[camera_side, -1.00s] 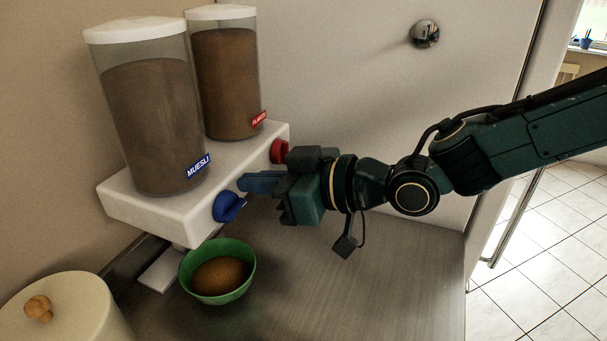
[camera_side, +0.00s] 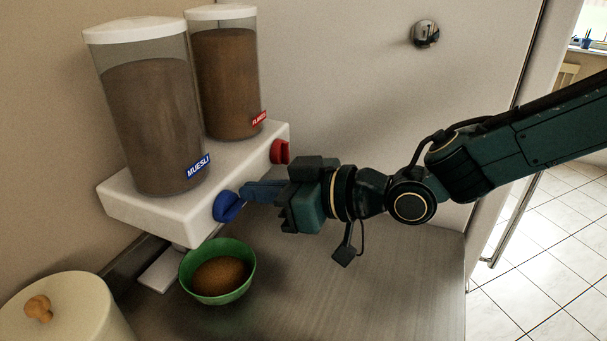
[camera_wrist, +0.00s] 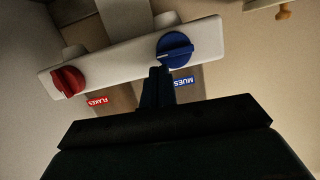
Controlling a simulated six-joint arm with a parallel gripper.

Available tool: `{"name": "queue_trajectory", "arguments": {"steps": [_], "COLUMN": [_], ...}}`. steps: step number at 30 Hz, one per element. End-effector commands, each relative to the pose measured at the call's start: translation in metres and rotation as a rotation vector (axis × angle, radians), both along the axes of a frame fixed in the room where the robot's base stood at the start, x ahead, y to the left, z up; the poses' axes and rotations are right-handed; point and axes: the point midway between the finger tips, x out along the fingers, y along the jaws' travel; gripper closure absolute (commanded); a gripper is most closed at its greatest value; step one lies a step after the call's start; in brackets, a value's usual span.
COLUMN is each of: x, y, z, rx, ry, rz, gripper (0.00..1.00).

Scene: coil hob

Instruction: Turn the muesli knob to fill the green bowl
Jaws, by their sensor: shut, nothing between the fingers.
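The blue muesli knob (camera_side: 228,206) is on the front of the white dispenser base, below the container labelled MUESLI (camera_side: 150,125). In the wrist view the knob (camera_wrist: 174,49) has a white mark pointing left. My gripper (camera_side: 249,191) is shut and empty. Its fingertips (camera_wrist: 158,74) are close to the knob's edge; I cannot tell whether they touch it. The green bowl (camera_side: 247,268) stands on the counter below the muesli outlet and holds a mound of brown muesli (camera_side: 220,277).
The red flakes knob (camera_side: 279,152) sits farther along the base, below the FLAKES container (camera_side: 225,85). A cream pot with a wooden knob (camera_side: 60,312) stands at the lower left. The counter (camera_side: 350,290) right of the bowl is clear.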

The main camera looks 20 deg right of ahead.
Motion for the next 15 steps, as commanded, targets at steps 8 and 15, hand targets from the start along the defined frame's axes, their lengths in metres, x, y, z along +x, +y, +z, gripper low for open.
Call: {"name": "queue_trajectory", "arguments": {"steps": [8, 15], "x": [0.0008, 0.0013], "y": [-0.0006, -0.0011], "z": [-0.0008, -0.0018], "rx": [0.024, 0.049], "ry": [0.024, 0.049], "rz": [0.0, 0.0], "gripper": [1.0, 1.0]}}
